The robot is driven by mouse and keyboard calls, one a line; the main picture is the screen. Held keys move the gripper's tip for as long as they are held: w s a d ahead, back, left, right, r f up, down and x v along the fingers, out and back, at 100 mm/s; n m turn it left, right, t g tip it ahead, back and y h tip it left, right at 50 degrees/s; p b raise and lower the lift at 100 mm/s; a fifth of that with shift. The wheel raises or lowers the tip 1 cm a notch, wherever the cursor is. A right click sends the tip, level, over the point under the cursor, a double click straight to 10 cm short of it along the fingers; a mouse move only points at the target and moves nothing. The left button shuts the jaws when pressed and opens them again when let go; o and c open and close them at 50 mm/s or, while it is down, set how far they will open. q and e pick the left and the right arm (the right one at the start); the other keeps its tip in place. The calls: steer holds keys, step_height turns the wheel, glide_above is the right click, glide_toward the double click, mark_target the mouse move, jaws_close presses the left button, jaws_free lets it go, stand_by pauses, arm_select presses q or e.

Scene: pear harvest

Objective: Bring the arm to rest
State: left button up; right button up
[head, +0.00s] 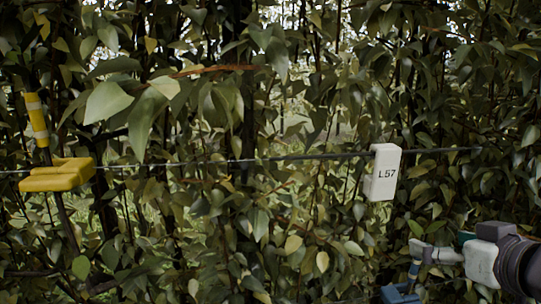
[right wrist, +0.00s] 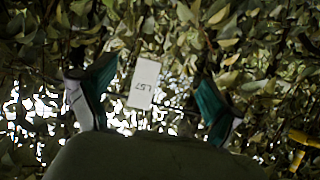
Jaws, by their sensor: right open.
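My right gripper (head: 413,268) comes in at the lower right of the head view, below and to the right of the white L57 tag. In the right wrist view my right gripper (right wrist: 157,78) shows two teal fingers spread apart, with nothing held between them. The L57 tag (right wrist: 143,84) shows in the gap between the fingers, but apart from them in the background. My left gripper is not in view.
Dense foliage fills the scene. A thin wire (head: 290,157) crosses it and bears the white L57 tag (head: 383,172). A yellow block (head: 57,176) sits at the wire's left, below a yellow-and-white banded post (head: 37,119). Yellow pieces (right wrist: 298,150) also show in the right wrist view.

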steer(key=s+a+f+g, duration=0.2)
steer(key=f, duration=0.9)
steer(key=s+a+f+g, duration=0.1)
steer(key=a+f+g, duration=0.1)
steer(key=f, duration=0.9)
steer(key=s+a+f+g+h, duration=0.1)
steer(key=s+a+f+g, duration=0.15)
steer(key=s+f, duration=0.6)
steer(key=s+a+f+g+h, duration=0.1)
steer(key=s+f+g, duration=0.2)
steer(key=s+f, duration=0.5)
step_height(320, 180, down, 28)
steer(key=s+b, duration=0.2)
steer(key=b, duration=0.1)
arm_select(q)
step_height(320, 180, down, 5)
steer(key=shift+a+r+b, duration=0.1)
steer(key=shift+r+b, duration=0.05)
steer(key=shift+b, duration=0.65)
arm_select(e)
steer(key=s+d+f+g, duration=0.2)
steer(key=s+d+f, duration=0.1)
steer(key=s+f, duration=1.3)
step_height(320, 180, down, 2)
steer(key=shift+s+f+n, duration=0.25)
steer(key=shift+s+n, duration=0.05)
